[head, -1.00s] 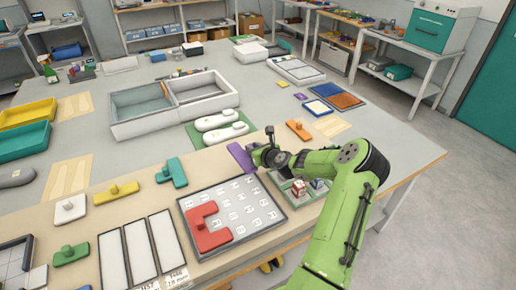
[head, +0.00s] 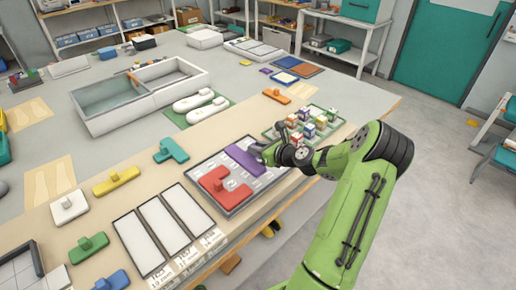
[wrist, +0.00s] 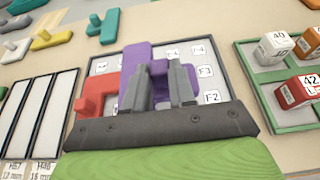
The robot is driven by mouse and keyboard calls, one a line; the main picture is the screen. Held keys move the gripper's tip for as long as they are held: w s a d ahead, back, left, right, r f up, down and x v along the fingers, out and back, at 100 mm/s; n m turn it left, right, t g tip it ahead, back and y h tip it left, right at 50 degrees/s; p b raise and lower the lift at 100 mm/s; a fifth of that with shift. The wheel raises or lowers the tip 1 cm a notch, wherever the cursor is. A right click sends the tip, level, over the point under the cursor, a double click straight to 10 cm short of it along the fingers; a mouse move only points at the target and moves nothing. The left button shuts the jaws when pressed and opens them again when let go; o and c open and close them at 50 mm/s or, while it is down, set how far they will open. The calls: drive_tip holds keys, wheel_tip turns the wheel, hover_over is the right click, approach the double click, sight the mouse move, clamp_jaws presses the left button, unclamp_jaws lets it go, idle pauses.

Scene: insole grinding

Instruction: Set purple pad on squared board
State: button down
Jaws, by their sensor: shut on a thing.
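The purple pad (head: 243,158) is held by my gripper (head: 260,150) over the upper part of the squared board (head: 233,207). In the wrist view the purple pad (wrist: 137,62) shows between and beyond the fingers of my gripper (wrist: 160,82), which are shut on it. I cannot tell whether the pad touches the board. The squared board (wrist: 205,56) has a dark frame and white labelled squares. My gripper hides some squares.
A green tray of numbered cubes (head: 325,122) stands right of the board. Three white panels (head: 142,236) lie to its left. Teal (head: 170,151), yellow (head: 116,180) and orange (head: 277,96) pads lie around it. A grey-white bin (head: 140,95) stands behind.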

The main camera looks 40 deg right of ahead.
sight(258, 162)
drive_tip(key=shift+f+b, duration=2.65)
drive_tip(key=shift+b, duration=0.25)
drive_tip(key=shift+p, duration=0.45)
drive_tip(key=shift+f+p, duration=0.35)
drive_tip(key=shift+f, duration=0.2)
drive_tip(key=c, duration=0.9)
unclamp_jaws()
drive_tip(key=shift+o, duration=0.2)
drive_tip(key=p+v, duration=0.2)
drive_tip(key=v, duration=1.3)
drive_tip(key=shift+s+r+p, duration=0.25)
drive_tip(key=shift+s+p, duration=0.1)
